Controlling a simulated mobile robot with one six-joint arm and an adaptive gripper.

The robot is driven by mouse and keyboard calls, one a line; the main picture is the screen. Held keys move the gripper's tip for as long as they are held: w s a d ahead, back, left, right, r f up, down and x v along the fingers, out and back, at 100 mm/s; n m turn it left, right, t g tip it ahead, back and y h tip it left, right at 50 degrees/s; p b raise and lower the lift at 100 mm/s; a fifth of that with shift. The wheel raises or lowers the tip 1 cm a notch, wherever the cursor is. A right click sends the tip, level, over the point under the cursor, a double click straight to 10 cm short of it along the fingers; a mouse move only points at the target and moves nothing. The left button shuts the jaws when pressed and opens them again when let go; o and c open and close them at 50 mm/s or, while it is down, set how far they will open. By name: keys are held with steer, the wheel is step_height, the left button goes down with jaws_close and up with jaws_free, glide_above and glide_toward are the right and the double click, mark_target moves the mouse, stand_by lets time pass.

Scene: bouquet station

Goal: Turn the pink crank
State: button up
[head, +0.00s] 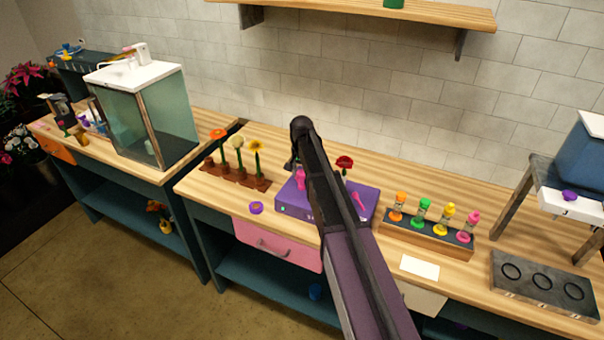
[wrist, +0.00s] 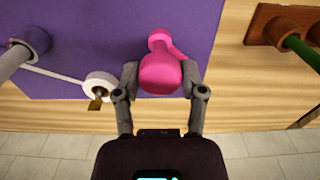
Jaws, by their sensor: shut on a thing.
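The pink crank (wrist: 160,75) sits on top of the purple box (wrist: 90,20), and its rounded knob lies between my gripper's fingers in the wrist view. My gripper (wrist: 160,85) is shut on this knob. In the head view the purple box (head: 292,205) stands on the wooden counter, and the pink crank (head: 300,178) shows at the left of my arm. My arm covers the middle of the box, and my gripper's fingers are mostly hidden there. A second pink handle (head: 358,200) shows on the box's right side.
A brown planter (head: 255,184) with flowers stands left of the box. A rack (head: 430,232) of colourful bottles stands to the right, with a white card (head: 420,267) before it. A white spool (wrist: 100,86) is beside my gripper.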

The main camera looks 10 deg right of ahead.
steer(key=shift+s+m, duration=0.1)
steer(key=shift+m, duration=1)
steer(key=o, duration=1.2)
steer(key=shift+d, duration=0.1)
steer(key=shift+c, duration=0.2)
steer(key=shift+r, duration=0.1)
